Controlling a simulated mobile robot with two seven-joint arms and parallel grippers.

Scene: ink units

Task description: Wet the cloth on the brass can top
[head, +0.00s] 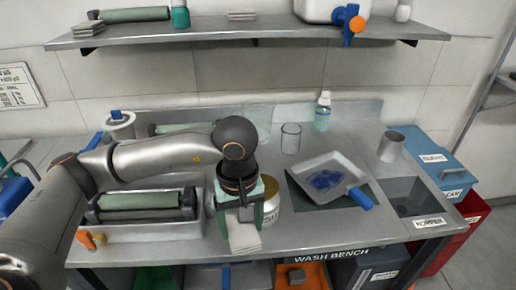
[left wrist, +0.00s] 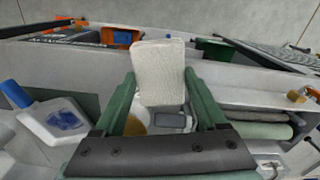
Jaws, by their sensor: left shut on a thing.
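My left gripper (head: 240,218) is shut on a folded off-white cloth (head: 244,238) and holds it above the front of the wash bench. In the left wrist view the cloth (left wrist: 159,72) stands out between the two green fingers (left wrist: 160,84). The can (head: 272,210), pale with a brass top (head: 271,188), stands just behind and right of the gripper, which partly hides it. A bit of the brass top shows below the cloth in the left wrist view (left wrist: 135,126). The gap between cloth and can is unclear. My right gripper is not in view.
A white pan (head: 330,164) with blue ink and a blue handle lies on a dark green mat (head: 302,203). A clear glass (head: 291,138), a spray bottle (head: 323,112) and a metal cup (head: 391,146) stand behind. A sink (head: 411,196) is right; a roller tray (head: 142,227) is left.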

